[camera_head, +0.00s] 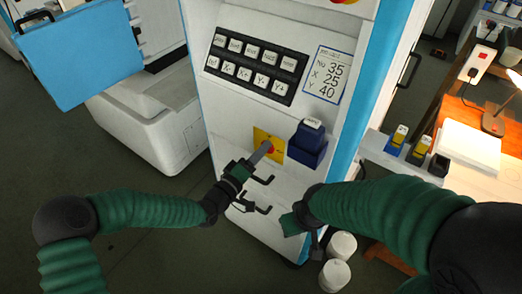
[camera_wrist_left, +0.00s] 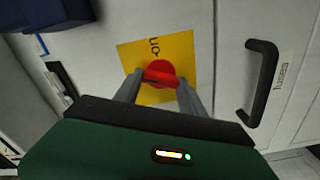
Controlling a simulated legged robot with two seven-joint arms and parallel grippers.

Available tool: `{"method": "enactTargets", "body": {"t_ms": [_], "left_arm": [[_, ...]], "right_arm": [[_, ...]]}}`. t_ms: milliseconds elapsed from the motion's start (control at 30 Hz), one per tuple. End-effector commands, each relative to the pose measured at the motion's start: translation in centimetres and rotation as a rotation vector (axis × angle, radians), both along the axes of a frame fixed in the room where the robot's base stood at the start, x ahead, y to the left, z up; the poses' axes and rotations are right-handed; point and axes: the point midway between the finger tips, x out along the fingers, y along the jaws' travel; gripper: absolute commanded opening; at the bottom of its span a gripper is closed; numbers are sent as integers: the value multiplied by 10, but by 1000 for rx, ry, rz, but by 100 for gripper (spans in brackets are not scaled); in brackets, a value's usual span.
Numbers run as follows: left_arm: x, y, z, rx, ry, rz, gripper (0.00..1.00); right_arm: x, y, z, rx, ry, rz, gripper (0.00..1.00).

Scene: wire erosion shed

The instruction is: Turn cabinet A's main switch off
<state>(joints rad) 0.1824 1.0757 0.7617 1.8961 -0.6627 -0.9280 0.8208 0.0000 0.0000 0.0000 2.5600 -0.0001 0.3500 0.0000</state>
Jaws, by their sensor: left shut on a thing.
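The main switch is a red rotary knob (camera_head: 268,147) on a yellow plate (camera_head: 275,139) on the white cabinet front (camera_head: 228,130). In the left wrist view, the red knob (camera_wrist_left: 160,73) sits between the two grey fingers of my left gripper (camera_wrist_left: 160,88), which is shut on its grip bar. The yellow plate (camera_wrist_left: 184,56) shows behind it with partly hidden dark lettering. In the head view my left gripper (camera_head: 262,154) reaches the knob from the lower left. My right gripper (camera_head: 291,222) hangs lower right of the plate, apart from the switch; its finger opening is unclear.
A blue box with a white top (camera_head: 308,142) juts out right of the plate. A black key panel (camera_head: 255,66) and a printed card (camera_head: 326,74) are above. Black handles (camera_wrist_left: 259,82) stick out near the switch. White cylinders (camera_head: 335,275) stand on the floor.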

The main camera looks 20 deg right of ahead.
Motion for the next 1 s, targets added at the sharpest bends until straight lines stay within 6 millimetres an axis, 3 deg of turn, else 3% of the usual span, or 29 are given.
{"method": "enactTargets", "body": {"t_ms": [500, 1000], "left_arm": [[2, 3, -5, -218, 289, 7, 7], [2, 3, -7, -262, 350, 8, 7]], "right_arm": [[0, 0, 6, 0, 0, 0, 36], [0, 0, 6, 0, 0, 0, 36]]}}
